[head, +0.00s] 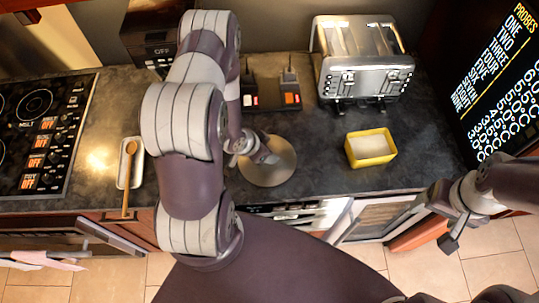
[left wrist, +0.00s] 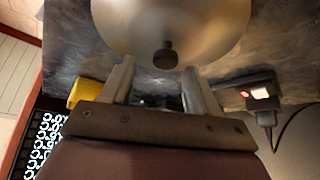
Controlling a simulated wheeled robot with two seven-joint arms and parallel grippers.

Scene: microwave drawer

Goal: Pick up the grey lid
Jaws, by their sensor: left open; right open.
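The grey lid (head: 272,172) is a round, shiny disc lying on the dark countertop near its front edge. In the left wrist view the lid (left wrist: 205,28) fills the top, with its dark round knob (left wrist: 165,56) facing the camera. My left gripper (left wrist: 158,68) is open, its two fingers apart on either side of the knob in the picture; whether they touch it I cannot tell. In the head view my left gripper (head: 262,153) is over the lid and covers its upper left part. My right gripper (head: 446,219) is open and empty, in front of the counter at the right.
A silver toaster (head: 362,62) and a yellow container (head: 371,149) stand right of the lid. A socket block (head: 271,97) with plugs is behind it. A wooden spoon (head: 128,170) lies on a white rest by the stove (head: 42,125). Below, an open drawer or door (head: 375,218) juts out.

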